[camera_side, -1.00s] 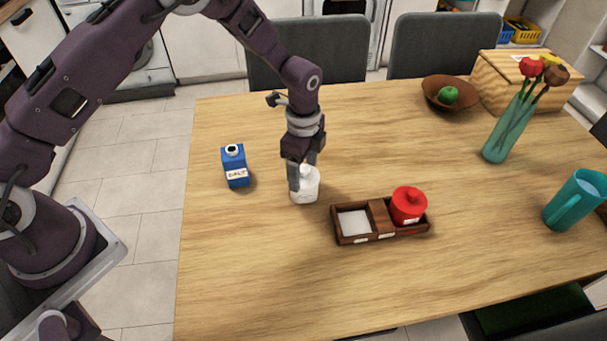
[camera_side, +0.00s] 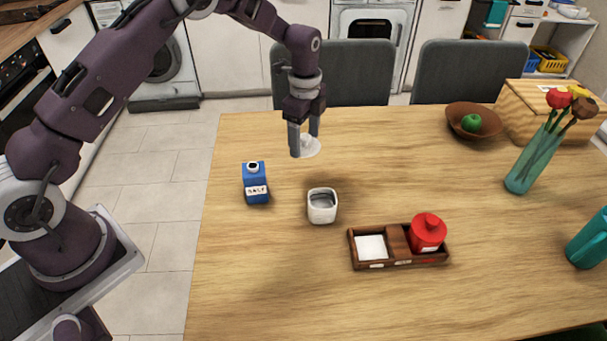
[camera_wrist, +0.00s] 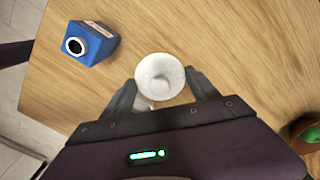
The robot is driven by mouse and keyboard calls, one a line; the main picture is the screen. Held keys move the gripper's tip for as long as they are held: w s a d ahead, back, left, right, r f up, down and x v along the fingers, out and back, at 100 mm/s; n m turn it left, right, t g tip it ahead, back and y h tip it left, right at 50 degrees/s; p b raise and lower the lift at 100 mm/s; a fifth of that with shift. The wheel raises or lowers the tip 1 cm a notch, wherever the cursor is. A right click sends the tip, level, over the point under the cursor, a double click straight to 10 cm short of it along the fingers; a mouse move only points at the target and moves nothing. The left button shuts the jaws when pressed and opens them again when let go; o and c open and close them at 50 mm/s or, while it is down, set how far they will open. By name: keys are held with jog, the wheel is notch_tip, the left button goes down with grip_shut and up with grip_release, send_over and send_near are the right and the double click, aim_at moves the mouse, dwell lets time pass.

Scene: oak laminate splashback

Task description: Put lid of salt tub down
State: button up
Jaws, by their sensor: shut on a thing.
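The white lid (camera_side: 309,148) of the salt tub is between the fingers of my gripper (camera_side: 303,144), which is shut on it. The lid shows round and pale with a raised knob in the wrist view (camera_wrist: 160,75). I cannot tell whether its underside touches the table or hangs just above it. The white salt tub (camera_side: 322,213) stands upright and open on the table, nearer the camera than my gripper. Its dark inside shows.
A blue salt box (camera_side: 256,185) stands left of the tub. A wooden caddy (camera_side: 400,263) with a red lidded pot (camera_side: 428,232) and a white square is at the front right. A brown bowl (camera_side: 489,131) and a teal vase (camera_side: 523,176) stand farther right. The table between is clear.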

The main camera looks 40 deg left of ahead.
aim_at(301, 175)
jog(key=a+f, duration=0.2)
jog(key=shift+w+f, duration=0.35)
jog(key=shift+f, duration=0.05)
notch_tip(301, 175, down, 8)
jog(key=shift+f, duration=0.1)
jog(key=o, duration=1.3)
notch_tip(301, 175, up, 12)
jog(key=shift+r, duration=0.15)
